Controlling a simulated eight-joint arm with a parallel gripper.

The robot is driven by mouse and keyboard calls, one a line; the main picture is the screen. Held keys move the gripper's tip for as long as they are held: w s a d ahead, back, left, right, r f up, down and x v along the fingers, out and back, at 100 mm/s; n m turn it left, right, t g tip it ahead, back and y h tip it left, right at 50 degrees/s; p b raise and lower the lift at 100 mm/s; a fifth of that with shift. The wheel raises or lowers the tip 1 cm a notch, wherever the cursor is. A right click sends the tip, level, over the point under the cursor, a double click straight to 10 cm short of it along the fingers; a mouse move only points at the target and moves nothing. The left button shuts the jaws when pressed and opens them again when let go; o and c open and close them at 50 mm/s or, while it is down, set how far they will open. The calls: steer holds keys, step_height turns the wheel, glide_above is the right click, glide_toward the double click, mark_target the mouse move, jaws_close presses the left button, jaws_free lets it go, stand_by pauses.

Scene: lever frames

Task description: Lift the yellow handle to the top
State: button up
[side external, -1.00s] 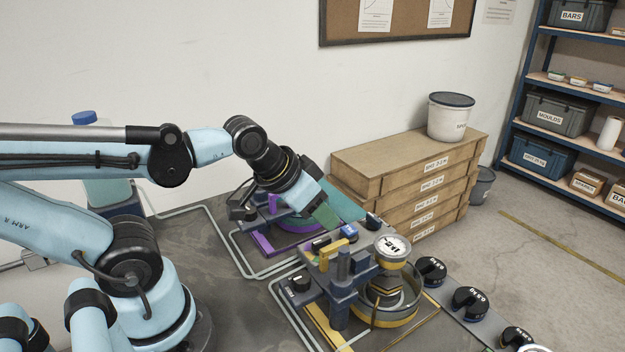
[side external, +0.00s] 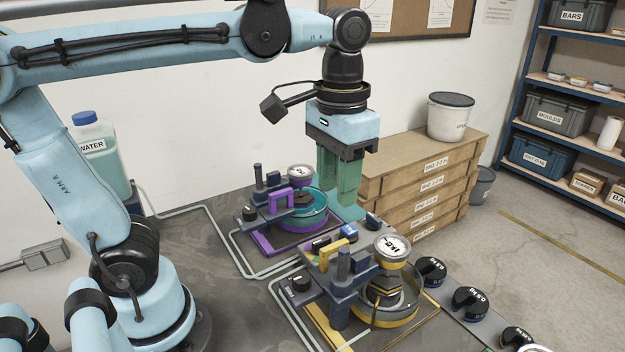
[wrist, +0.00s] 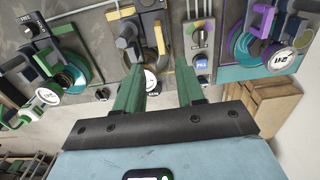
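The yellow handle (side external: 333,251) is a squared loop low on the front lever frame, beside a dark upright post. That frame has a yellow base (side external: 330,328), a glass-walled ring and a white dial. In the wrist view the yellow handle (wrist: 126,38) is at upper left of centre. My gripper (side external: 342,203) has green fingers and points down beside the purple lever frame, behind and apart from the yellow handle. The wrist view shows its fingers (wrist: 160,70) spread apart with nothing between them, so it is open.
The purple lever frame (side external: 262,246) stands left of my fingers. A small control box with a blue label (side external: 340,237) lies between the frames. Stacked wooden crates (side external: 415,195) stand close on the right. Black knobs (side external: 470,302) line the front right.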

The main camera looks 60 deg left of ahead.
mark_target(334, 245)
step_height(334, 245, down, 10)
steer(key=shift+f, duration=0.1)
stand_by(0.4)
steer(key=shift+c, duration=0.4)
jaws_close()
